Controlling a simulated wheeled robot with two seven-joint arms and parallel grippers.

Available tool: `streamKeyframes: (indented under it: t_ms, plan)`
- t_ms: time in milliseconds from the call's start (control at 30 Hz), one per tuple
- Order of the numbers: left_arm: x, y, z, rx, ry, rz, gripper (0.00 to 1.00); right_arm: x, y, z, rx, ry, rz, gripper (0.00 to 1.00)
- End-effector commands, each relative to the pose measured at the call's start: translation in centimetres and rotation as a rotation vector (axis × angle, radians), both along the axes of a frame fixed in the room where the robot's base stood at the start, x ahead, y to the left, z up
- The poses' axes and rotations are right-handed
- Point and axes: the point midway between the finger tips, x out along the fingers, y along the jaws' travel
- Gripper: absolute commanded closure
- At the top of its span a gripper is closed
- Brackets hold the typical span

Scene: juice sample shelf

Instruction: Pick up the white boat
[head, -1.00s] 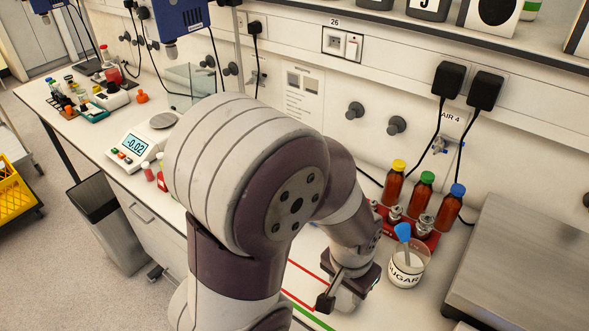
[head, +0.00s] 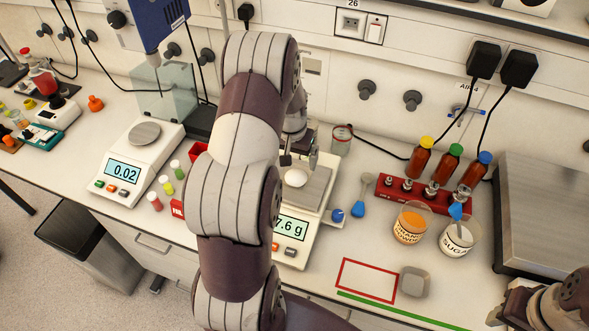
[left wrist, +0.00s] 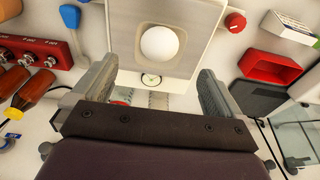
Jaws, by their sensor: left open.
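In the left wrist view the boat (left wrist: 159,43) shows whole, beyond the fingertips. My left gripper (head: 298,158) is behind the boat in the head view, close to the pan; its fingers (left wrist: 155,88) are spread and empty, and not touching the boat. My arm hides part of the balance. My right gripper (head: 508,306) shows only partly at the lower right; its jaws are unclear.
Orange (head: 411,222) and sugar (head: 459,237) beakers stand right, before a red rack (head: 417,196) with bottles. A blue spoon (head: 359,207) lies beside the balance. A grey dish (head: 413,282) sits beside a red outline. Another balance (head: 140,165) stands left. The front bench is mostly clear.

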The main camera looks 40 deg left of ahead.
Motion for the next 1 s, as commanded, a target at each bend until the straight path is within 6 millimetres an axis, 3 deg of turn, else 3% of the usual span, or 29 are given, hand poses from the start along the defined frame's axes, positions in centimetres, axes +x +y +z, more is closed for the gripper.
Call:
streamKeyframes:
  t_ms: [100, 233, 367, 533, 800, 833, 933, 967, 1000]
  plan:
    - [0.3, 0.0, -2.2, -0.002, 0.003, -0.001, 0.0, 0.0, 0.0, 1.2, 0.0, 0.0, 0.0, 0.59]
    - [0.6, 0.1, -3.8, 0.0, -0.001, -0.001, 0.0, 0.0, 0.0, 1.7, 0.0, 0.0, 0.0, 0.59]
    - [0.9, 0.1, -5.3, 0.0, 0.001, -0.002, 0.0, 0.0, 0.0, 3.5, 0.0, 0.0, 0.0, 0.59]
    - [1.5, 0.3, -8.2, 0.001, -0.002, -0.003, 0.0, 0.0, 0.0, 4.7, 0.0, 0.0, 0.0, 0.59]
    - [1.6, 0.4, -9.1, 0.002, -0.003, -0.003, 0.0, 0.0, 0.0, 4.6, 0.0, 0.0, 0.0, 0.59]
    - [1.6, 0.4, -9.1, 0.002, -0.003, -0.003, 0.06, 0.0, 0.0, 4.6, 0.0, 0.0, 0.0, 0.59]
    - [1.6, 0.4, -9.1, 0.002, -0.003, -0.003, 0.39, 0.0, 0.0, 4.6, 0.0, 0.0, 0.0, 0.59]
    - [1.6, 0.4, -9.1, 0.002, -0.003, -0.003, 0.46, 0.0, 0.0, 4.6, 0.0, 0.0, 0.0, 0.59]
    - [1.6, 0.4, -9.1, 0.002, -0.003, -0.003, 0.47, 0.0, 0.0, 4.6, 0.0, 0.0, 0.0, 0.59]
